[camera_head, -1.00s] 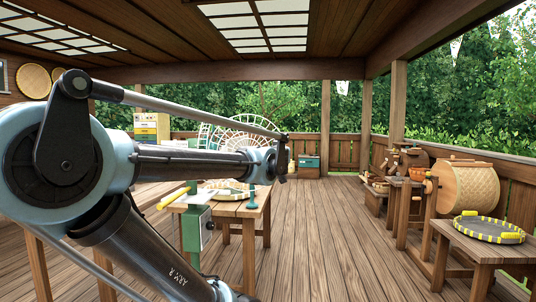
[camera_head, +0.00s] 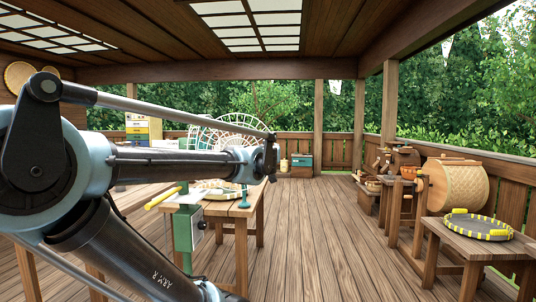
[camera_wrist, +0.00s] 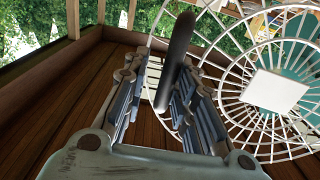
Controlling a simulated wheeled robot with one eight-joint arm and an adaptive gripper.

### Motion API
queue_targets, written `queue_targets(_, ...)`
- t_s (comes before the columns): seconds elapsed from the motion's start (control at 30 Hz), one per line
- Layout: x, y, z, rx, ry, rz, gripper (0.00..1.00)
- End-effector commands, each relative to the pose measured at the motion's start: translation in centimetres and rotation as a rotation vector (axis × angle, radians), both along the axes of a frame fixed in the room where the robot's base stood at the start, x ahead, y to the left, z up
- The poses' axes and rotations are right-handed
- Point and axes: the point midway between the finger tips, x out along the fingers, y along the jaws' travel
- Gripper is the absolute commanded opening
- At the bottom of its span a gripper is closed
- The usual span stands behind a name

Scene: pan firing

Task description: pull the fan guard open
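The fan guard (camera_wrist: 242,93) is a round white wire cage with a pale square plate (camera_wrist: 273,90) at its hub. It fills the right of the wrist view. A second white wire arc overlaps it towards the middle. In the head view the guard (camera_head: 240,125) shows behind my arm, partly covered. A dark upright bar (camera_wrist: 178,45) stands between the fingers of my gripper (camera_wrist: 155,85). The fingers are spread on either side of it, with gaps showing. I cannot tell whether either finger touches it.
A wooden table (camera_head: 245,212) with a green clamp-like device (camera_head: 187,228) stands below my arm. A small table (camera_head: 462,242) with a yellow-and-black rimmed tray (camera_head: 478,230) is at the right. The deck floor (camera_head: 310,220) between them is clear.

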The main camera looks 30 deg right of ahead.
Motion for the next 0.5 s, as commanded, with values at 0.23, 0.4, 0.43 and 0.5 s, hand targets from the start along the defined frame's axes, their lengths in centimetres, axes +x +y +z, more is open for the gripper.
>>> queue_targets(0.23, -1.1, 0.9, 0.3, 0.003, -0.005, 0.002, 0.32)
queue_targets(0.4, -2.6, 1.9, 0.3, 0.002, -0.004, 0.001, 0.32)
queue_targets(0.43, -2.9, 2.1, 0.3, 0.002, -0.004, 0.001, 0.32)
queue_targets(0.5, -3.5, 2.5, 0.3, 0.003, -0.003, -0.001, 0.32)
